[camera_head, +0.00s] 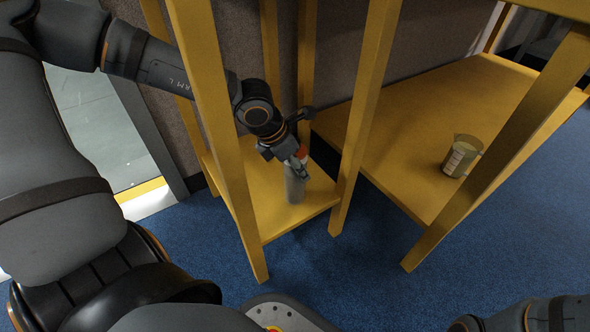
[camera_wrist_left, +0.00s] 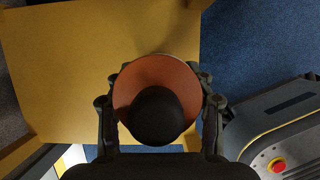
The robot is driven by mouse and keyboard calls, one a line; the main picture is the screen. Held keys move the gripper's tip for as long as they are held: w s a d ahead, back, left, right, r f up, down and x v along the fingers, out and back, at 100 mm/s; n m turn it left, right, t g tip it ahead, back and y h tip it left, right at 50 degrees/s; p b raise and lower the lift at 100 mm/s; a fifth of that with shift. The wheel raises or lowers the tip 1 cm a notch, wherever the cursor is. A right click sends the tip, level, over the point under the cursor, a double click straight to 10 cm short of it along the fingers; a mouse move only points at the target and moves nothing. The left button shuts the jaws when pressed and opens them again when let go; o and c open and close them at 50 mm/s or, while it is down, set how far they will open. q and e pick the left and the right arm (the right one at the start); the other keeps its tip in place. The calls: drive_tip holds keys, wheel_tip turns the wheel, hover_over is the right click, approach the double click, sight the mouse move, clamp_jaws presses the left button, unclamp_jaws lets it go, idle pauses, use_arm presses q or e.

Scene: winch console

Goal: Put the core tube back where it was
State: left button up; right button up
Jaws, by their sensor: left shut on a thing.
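The core tube (camera_head: 294,187) is a pale grey upright cylinder with an orange-red top, over the small low yellow shelf (camera_head: 265,228). Its base appears at or just above the shelf surface; I cannot tell whether it touches. My left gripper (camera_head: 298,158) is shut on its upper part, reaching in between the yellow posts. In the left wrist view, the tube's round orange top (camera_wrist_left: 124,88) with a black knob sits between the fingers (camera_wrist_left: 158,105), and the body below is hidden. My right arm shows only partly at the bottom right of the head view; its gripper is out of view.
Yellow posts (camera_head: 365,100) stand close around the arm. A wider yellow shelf (camera_head: 405,130) at right holds a clear beaker (camera_head: 461,156) with pale contents. The small shelf has bare surface beside the tube. Blue carpet (camera_head: 350,265) lies in front.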

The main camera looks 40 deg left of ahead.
use_arm(q)
drive_tip(key=o, duration=1.5)
drive_tip(key=shift+o, duration=0.2)
